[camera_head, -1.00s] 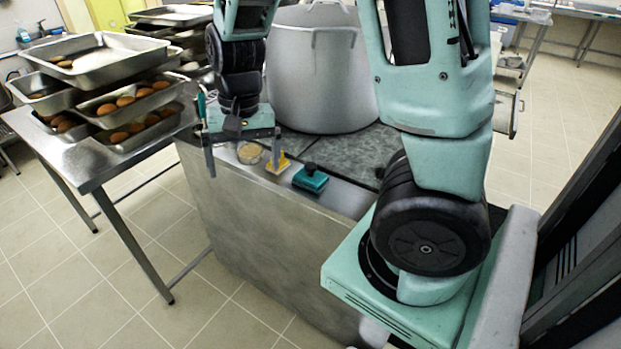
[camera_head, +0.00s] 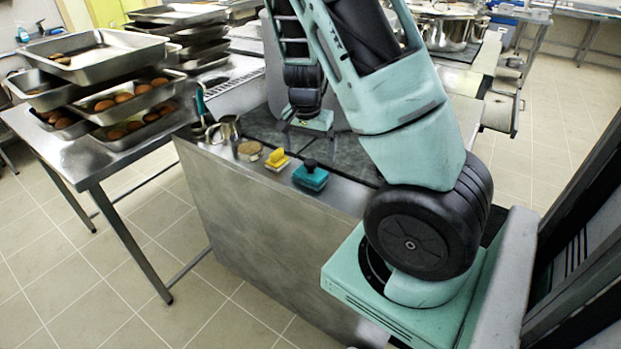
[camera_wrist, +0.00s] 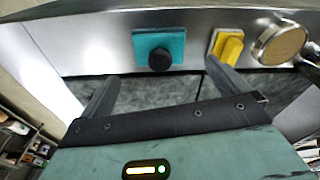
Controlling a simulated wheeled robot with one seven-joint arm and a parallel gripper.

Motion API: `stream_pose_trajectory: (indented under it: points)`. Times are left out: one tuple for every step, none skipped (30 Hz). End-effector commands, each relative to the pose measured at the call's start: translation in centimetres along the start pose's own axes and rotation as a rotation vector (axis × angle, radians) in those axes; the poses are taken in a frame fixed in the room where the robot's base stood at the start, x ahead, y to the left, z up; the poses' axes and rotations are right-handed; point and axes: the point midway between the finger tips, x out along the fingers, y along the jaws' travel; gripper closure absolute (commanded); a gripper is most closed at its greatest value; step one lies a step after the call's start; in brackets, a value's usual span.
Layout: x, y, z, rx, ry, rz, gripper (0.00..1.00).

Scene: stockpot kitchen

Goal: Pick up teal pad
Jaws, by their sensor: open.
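The teal pad (camera_head: 310,178) is a flat block with a black knob on top. It lies on the metal front ledge of the counter, and it also shows in the wrist view (camera_wrist: 175,41) at the upper middle. My gripper (camera_wrist: 160,78) is open and empty, its two dark fingers spread below the pad in the wrist view and apart from it. In the head view my gripper (camera_head: 312,122) hangs over the dark stove top behind the pad, its fingers mostly hidden.
A yellow block (camera_head: 277,160), a round tan-topped tin (camera_head: 249,150) and a metal jug (camera_head: 225,128) stand left of the pad on the ledge. Stacked trays (camera_head: 100,60) fill the table at left. The dark stove top (camera_head: 345,150) around my gripper looks clear.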

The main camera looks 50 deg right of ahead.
Motion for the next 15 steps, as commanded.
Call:
stream_pose_trajectory:
  points:
    - [1.1,0.2,0.0,0.003,-0.002,0.004,0.0]
    - [1.5,0.1,0.0,0.002,-0.002,0.002,0.0]
    - [2.0,0.1,0.0,0.002,-0.001,0.002,0.0]
    - [2.2,0.1,0.0,0.002,-0.001,0.002,0.0]
    - [2.5,0.1,0.0,0.001,-0.002,0.001,0.0]
    - [2.7,0.0,0.0,0.0,-0.002,0.001,0.0]
    - [2.8,0.0,0.0,0.0,-0.001,0.001,0.0]
    - [2.9,0.0,0.0,0.0,-0.001,0.001,0.0]
    - [3.1,0.1,0.0,0.001,0.0,0.001,0.0]
    - [3.4,0.1,0.0,0.001,-0.001,0.001,0.0]
    - [3.8,0.1,0.0,0.001,-0.002,0.001,0.0]
    - [4.3,0.2,0.1,0.001,-0.003,0.003,0.0]
    - [4.8,0.2,0.0,0.003,-0.002,0.003,0.0]
    - [5.3,0.2,0.1,0.002,-0.003,0.003,0.0]
    - [6.0,0.3,0.1,0.003,-0.003,0.003,0.0]
